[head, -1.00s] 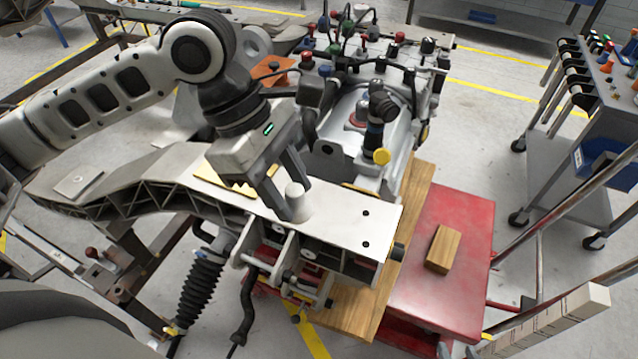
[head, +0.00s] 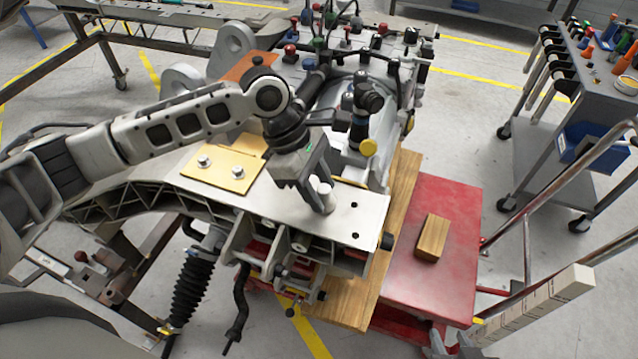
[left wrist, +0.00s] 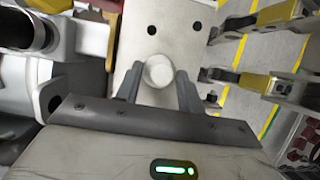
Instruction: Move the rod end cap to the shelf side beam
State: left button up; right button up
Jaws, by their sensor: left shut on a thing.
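The rod end cap, a small whitish cylinder (head: 326,193), is upright between the fingers of my left gripper (head: 322,196). My left gripper is shut on it, and its fingers point down. The cap also shows as a pale round top in the left wrist view (left wrist: 158,71). It is at the light metal top of the long side beam (head: 352,225), near the beam's right end and its small dark holes. I cannot tell whether the cap touches the surface. My right gripper is not in view.
A yellowish plate with two studs (head: 228,170) lies on the beam left of my gripper. Machinery with a yellow cap (head: 368,147) stands close behind. A wooden block (head: 432,238) lies on a red table (head: 440,290) at right. A tool cart (head: 560,110) stands farther right.

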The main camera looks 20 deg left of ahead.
pick_arm(q)
jog(key=shift+f, duration=0.1)
jog(key=o, duration=1.2)
jog(key=shift+c, duration=0.2)
jog(key=v, duration=1.2)
jog(key=shift+s+d, duration=0.1)
jog(key=shift+s, duration=0.05)
